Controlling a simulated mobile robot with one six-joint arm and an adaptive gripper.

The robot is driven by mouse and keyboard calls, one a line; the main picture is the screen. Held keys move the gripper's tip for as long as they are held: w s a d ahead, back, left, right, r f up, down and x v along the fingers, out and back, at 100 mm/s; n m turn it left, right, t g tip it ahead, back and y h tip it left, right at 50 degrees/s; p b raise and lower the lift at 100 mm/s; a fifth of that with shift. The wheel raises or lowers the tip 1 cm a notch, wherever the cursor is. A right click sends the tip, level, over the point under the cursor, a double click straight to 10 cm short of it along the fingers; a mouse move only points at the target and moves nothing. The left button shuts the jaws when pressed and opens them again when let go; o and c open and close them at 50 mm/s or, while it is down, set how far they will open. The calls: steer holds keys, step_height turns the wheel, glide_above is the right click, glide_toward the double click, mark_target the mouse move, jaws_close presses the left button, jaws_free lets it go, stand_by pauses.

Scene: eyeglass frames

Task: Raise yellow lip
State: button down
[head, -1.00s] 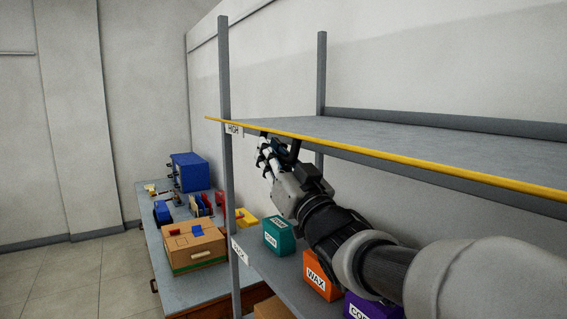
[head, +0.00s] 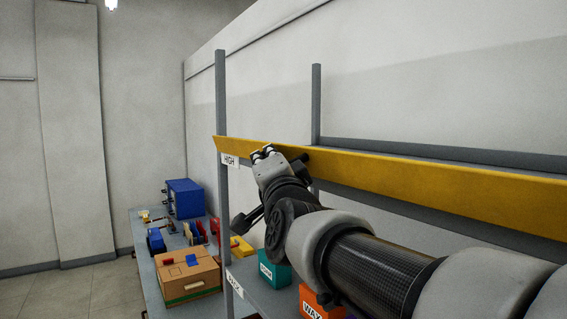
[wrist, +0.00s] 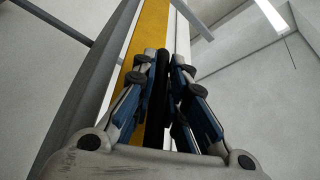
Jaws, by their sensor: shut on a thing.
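The yellow lip (head: 400,178) runs along the front edge of the upper shelf and shows as a tall, broad face in the head view. My gripper (head: 263,152) is at its left part, near the HIGH label. The exact contact is partly hidden by the fingers.
Grey posts (head: 221,100) carry the shelf. Below, a teal box (head: 273,272) and an orange WAX box (head: 318,300) stand on the lower shelf. A workbench at left holds a blue box (head: 186,198) and a cardboard box (head: 185,278).

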steer(key=shift+w+d+r+m+g+h+p, duration=0.1)
steer(key=shift+d+r+m+g+h+p, duration=0.1)
steer(key=shift+r+m+p, duration=0.3)
steer(key=shift+w+d+r+m+g+h+p, duration=0.1)
steer(key=shift+d+r+m+g+p, duration=0.1)
steer(key=shift+m+p, duration=0.5)
steer(key=shift+w+d+r+m+g+h+p, duration=0.15)
steer(key=shift+r+m+p, duration=0.2)
steer(key=shift+m+p, duration=0.25)
steer(key=shift+f, duration=0.1)
steer(key=c, duration=1.6)
jaws_free()
steer(key=shift+f, duration=0.1)
steer(key=shift+s, duration=0.1)
steer(key=v, duration=1.2)
